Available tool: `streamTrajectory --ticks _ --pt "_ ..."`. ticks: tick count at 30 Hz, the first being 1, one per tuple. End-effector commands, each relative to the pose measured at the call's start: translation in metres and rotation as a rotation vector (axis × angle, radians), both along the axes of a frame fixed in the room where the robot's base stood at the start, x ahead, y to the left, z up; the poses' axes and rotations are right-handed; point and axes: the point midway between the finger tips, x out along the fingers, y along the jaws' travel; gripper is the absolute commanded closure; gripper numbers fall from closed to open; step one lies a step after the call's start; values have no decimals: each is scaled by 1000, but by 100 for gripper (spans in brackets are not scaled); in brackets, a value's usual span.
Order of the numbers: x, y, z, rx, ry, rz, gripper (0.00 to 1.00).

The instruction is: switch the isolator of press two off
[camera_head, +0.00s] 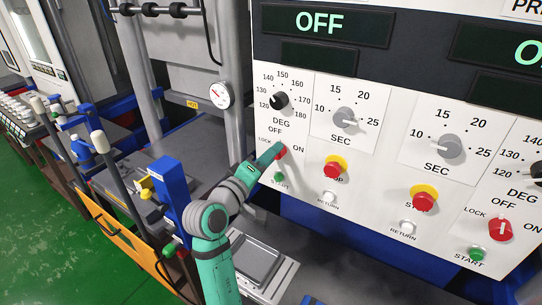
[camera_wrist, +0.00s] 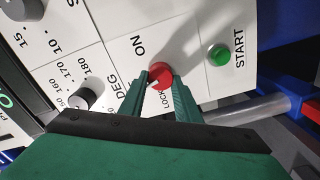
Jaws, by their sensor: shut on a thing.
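A red isolator knob (camera_head: 281,153) sits on the white panel, with OFF above it, LOCK on its left and ON on its right. My gripper (camera_head: 274,152) reaches it from the lower left and hides part of it. In the wrist view the red knob (camera_wrist: 160,74) is between the two green fingertips (camera_wrist: 160,80), which are shut on it. A small white mark shows on the knob's lower left side, and its OFF label is hidden there. A second red isolator knob (camera_head: 500,229) is at the far right. No press number is readable.
A display (camera_head: 320,22) above the gripped knob reads OFF. A green start button (camera_head: 279,176), a red stop button (camera_head: 335,169) on yellow and a white return button (camera_head: 329,197) are close by. A black DEG dial (camera_head: 279,100) is just above.

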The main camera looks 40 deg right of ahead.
Motion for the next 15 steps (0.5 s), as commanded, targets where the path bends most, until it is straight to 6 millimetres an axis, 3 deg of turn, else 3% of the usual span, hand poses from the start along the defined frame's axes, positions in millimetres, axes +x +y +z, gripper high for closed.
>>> streamTrajectory --ticks 15 --pt "0 0 -1 -56 135 0 93"
